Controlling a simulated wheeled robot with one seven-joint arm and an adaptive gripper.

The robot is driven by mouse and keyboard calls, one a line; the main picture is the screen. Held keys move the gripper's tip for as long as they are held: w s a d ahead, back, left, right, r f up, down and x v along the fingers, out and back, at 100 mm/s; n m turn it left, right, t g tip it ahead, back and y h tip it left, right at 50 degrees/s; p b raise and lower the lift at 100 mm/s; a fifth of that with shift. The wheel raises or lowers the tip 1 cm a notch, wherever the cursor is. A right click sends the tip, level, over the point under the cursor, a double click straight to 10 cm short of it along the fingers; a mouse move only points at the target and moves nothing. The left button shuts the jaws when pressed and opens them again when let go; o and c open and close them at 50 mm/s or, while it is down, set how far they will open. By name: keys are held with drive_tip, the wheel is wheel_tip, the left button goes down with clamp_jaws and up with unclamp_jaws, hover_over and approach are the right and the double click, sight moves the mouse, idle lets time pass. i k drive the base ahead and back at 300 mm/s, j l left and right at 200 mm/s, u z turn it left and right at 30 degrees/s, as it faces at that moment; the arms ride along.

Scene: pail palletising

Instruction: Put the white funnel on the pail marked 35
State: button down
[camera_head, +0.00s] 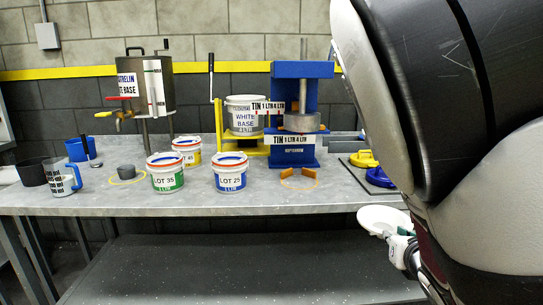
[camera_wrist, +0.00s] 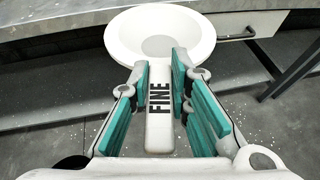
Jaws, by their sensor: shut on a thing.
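The white funnel (camera_wrist: 122,38) has a wide round bowl and a flat handle marked FINE. My gripper (camera_wrist: 160,66) is shut on that handle, with teal pads on both sides. In the head view the funnel (camera_head: 378,218) is at the bench's front edge, right of centre, beside my gripper (camera_head: 392,240). The pail marked LOT 35 (camera_head: 167,182) has a green band and stands upright on the bench, left of centre, well apart from the funnel. My arm hides the right side of the head view.
Pail LOT 25 (camera_head: 231,181) stands just right of LOT 35, and a yellow-banded pail (camera_head: 186,144) is behind. A blue press (camera_head: 290,151), a yellow stand (camera_head: 250,147) with a white pail, a dispenser (camera_head: 148,90) and a blue-handled jug (camera_head: 62,182) are also there. The bench front (camera_head: 330,198) is clear.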

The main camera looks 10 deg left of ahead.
sight(176, 170)
drive_tip(key=i+l+u, duration=0.1)
drive_tip(key=u, duration=0.25)
drive_tip(key=l+u, duration=0.5)
drive_tip(key=u, duration=0.2)
